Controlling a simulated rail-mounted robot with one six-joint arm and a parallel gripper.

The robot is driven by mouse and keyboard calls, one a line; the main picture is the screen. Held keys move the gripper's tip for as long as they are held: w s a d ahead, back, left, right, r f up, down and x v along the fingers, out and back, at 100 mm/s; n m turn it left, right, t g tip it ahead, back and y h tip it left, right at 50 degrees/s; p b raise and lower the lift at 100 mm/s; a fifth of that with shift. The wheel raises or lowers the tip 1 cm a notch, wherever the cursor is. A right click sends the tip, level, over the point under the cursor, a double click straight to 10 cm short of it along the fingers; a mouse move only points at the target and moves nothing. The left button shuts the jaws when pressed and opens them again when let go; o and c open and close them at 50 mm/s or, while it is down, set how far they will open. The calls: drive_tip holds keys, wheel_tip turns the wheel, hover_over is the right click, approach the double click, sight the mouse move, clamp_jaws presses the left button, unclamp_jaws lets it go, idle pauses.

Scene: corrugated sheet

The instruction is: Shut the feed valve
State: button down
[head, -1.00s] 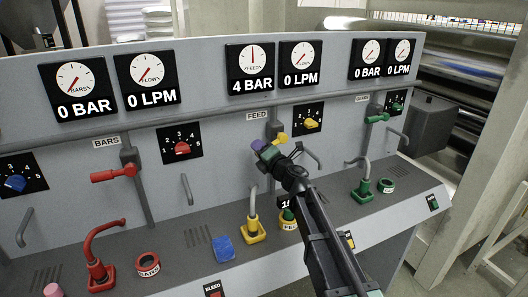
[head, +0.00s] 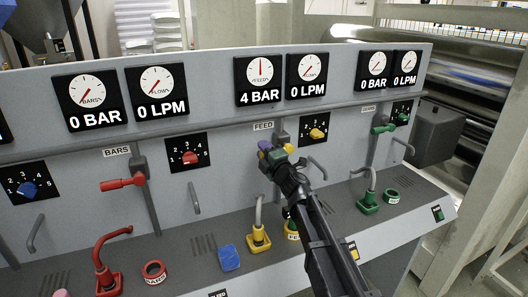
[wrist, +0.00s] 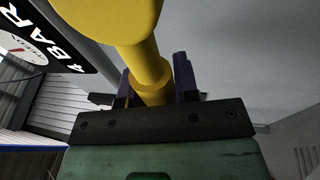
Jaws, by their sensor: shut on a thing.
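The feed valve's yellow handle (head: 264,146) is on the grey panel under the FEED label (head: 263,126), partly hidden by my gripper (head: 274,154). My gripper is shut on it, with purple fingers on either side. In the wrist view the thick yellow handle (wrist: 150,70) runs between the two fingers (wrist: 160,85). The handle's exact angle is hard to tell in the head view. Above, the feed pressure gauge (head: 260,80) reads 4 BAR and the feed flow gauge (head: 306,77) reads 0 LPM.
A yellow selector knob (head: 316,134) is just right of my gripper. The red bars valve handle (head: 122,184) is to the left and the green gears handle (head: 383,129) to the right. A yellow spout (head: 259,236) and blue sponge (head: 229,258) are on the ledge below.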

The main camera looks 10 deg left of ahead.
drive_tip(key=c, duration=0.9)
unclamp_jaws()
drive_tip(key=shift+o, duration=0.2)
drive_tip(key=b+v, duration=0.2)
drive_tip(key=v, duration=0.8)
drive_tip(key=shift+s+d, duration=0.3)
